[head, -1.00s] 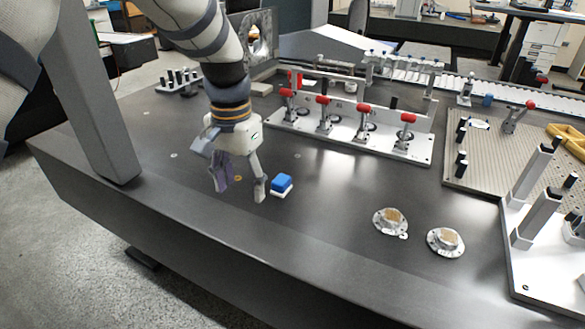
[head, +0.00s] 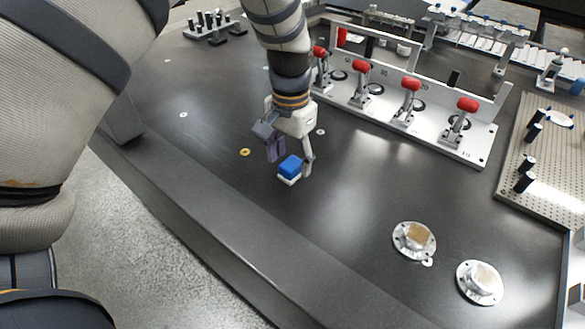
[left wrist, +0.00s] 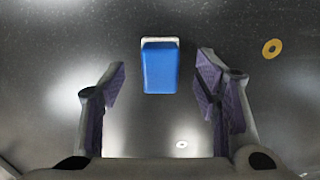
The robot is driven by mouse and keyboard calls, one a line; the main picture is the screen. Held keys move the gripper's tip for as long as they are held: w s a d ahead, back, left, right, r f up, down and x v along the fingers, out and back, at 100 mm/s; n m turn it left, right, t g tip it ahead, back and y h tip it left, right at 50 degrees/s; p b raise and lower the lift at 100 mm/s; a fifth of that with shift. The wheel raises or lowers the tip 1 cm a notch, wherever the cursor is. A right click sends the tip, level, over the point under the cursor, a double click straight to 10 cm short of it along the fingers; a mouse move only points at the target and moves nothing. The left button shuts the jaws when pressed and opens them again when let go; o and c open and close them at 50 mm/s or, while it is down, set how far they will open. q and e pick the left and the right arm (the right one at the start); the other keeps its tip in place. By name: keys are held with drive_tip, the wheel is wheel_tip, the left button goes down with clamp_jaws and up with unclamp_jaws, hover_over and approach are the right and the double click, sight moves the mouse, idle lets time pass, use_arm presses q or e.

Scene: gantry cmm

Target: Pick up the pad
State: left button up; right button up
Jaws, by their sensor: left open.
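The pad is a small block, blue on top (head: 291,166) with a white layer beneath, lying on the dark table (head: 230,215). It also shows in the left wrist view (left wrist: 160,68), ahead of and between the fingers. My left gripper (head: 291,158) is open over the pad, with one finger on each side in the head view. In the left wrist view the open left gripper (left wrist: 160,85) shows a gap between each finger and the pad. My right gripper is in neither view.
A white fixture plate with several red-handled clamps (head: 411,88) stands behind. Two round metal flanges (head: 415,239) lie to the right, near a perforated plate (head: 550,155). A small yellow ring (head: 245,152) lies left of the pad. The table around the pad is mostly clear.

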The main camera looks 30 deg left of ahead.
use_arm(q)
wheel_tip(320, 180, down, 2)
drive_tip(key=shift+f, duration=0.1)
drive_tip(key=c, duration=1.3)
drive_tip(key=shift+r, duration=0.2)
